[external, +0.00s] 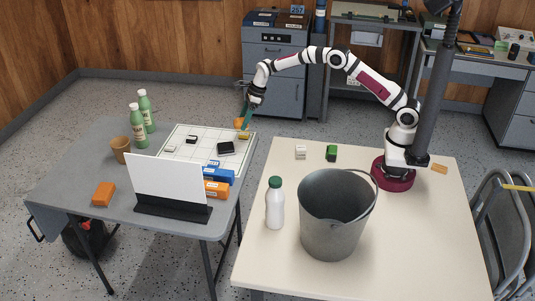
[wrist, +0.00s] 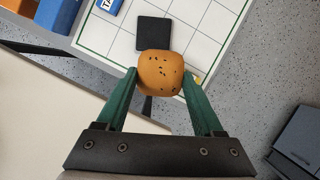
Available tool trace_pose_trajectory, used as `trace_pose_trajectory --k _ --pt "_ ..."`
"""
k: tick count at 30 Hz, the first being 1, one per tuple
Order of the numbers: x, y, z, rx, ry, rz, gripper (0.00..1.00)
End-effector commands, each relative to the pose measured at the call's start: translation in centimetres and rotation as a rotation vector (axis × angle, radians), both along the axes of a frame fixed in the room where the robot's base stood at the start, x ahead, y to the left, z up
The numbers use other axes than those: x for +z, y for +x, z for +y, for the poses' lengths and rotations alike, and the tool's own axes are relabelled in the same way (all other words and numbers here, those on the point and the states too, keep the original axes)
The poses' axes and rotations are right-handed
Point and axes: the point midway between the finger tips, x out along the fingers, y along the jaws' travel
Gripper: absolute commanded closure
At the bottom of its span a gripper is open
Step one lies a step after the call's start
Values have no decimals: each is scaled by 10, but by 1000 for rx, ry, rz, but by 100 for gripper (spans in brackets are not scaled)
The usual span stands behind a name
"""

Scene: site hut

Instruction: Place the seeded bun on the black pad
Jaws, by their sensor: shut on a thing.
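The seeded bun (wrist: 160,72) is orange-brown with dark seeds. My gripper (wrist: 160,80) is shut on it, with one green finger on each side, in the wrist view. In the external view my gripper (external: 245,117) holds the bun (external: 239,123) over the far right corner of the white grid board. The black pad (external: 226,148) lies flat on that board and looks bare. In the wrist view the black pad (wrist: 153,33) shows just beyond the bun, which may cover its near edge. How high the bun is above the board is hard to tell.
The white grid board (external: 190,135) also carries small blocks. A white upright panel (external: 165,182), blue and orange boxes (external: 217,187), green bottles (external: 146,110) and a brown cup (external: 121,149) stand around it. A metal bucket (external: 330,225) and white bottle (external: 275,205) stand on the nearer table.

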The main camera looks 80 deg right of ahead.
Motion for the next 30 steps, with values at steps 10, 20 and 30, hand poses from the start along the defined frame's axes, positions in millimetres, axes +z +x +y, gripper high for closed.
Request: trace_pose_trajectory --k 10,20,30 --pt "-40 29 42 -1 0 2 86" --pt "-70 28 41 0 0 -1 86" --pt "-72 28 41 0 0 -1 1"
